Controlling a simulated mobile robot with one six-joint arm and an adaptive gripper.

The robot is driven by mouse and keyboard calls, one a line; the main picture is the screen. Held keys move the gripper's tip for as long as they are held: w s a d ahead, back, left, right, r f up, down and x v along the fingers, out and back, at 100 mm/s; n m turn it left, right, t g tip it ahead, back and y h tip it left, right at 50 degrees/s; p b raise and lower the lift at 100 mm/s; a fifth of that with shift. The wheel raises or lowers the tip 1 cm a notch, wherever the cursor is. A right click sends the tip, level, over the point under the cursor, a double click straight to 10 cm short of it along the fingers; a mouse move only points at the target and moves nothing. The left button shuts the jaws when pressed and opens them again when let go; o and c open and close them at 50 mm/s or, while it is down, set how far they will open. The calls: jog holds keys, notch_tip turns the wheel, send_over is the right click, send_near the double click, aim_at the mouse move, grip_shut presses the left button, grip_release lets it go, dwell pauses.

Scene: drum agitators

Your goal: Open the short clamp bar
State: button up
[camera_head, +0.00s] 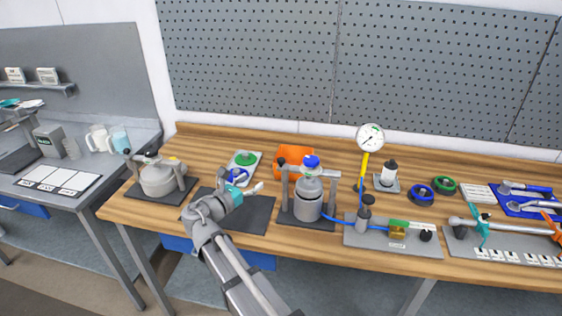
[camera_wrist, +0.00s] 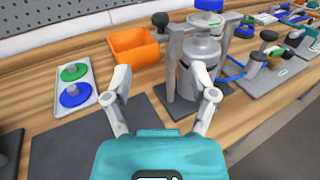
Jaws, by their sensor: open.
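Two clamp stands are on the bench. The low stand at the left (camera_head: 158,178) holds a wide, squat grey pot under a low clamp bar (camera_head: 148,158) that lies across its top, with a black knob at the left end. The taller stand (camera_wrist: 175,62) holds a grey vessel with a blue cap (camera_head: 311,161); its bar has a black knob (camera_wrist: 160,20). My gripper (camera_head: 241,180) is open and empty above the dark mat between the stands. In the wrist view its two fingers (camera_wrist: 161,80) are spread, pointing toward the bench back. The low bar is outside the wrist view.
An orange bin (camera_wrist: 134,44) and a tray with green and blue discs (camera_wrist: 72,90) stand behind the mat. A gauge on a yellow stem (camera_head: 370,138) stands right of the taller stand. The dark mat (camera_wrist: 95,145) is bare.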

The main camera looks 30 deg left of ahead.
aim_at(278, 162)
jog(key=shift+w, duration=0.1)
jog(key=x, duration=1.3)
jog(key=shift+w+d, duration=0.1)
jog(key=shift+w, duration=0.2)
grip_shut()
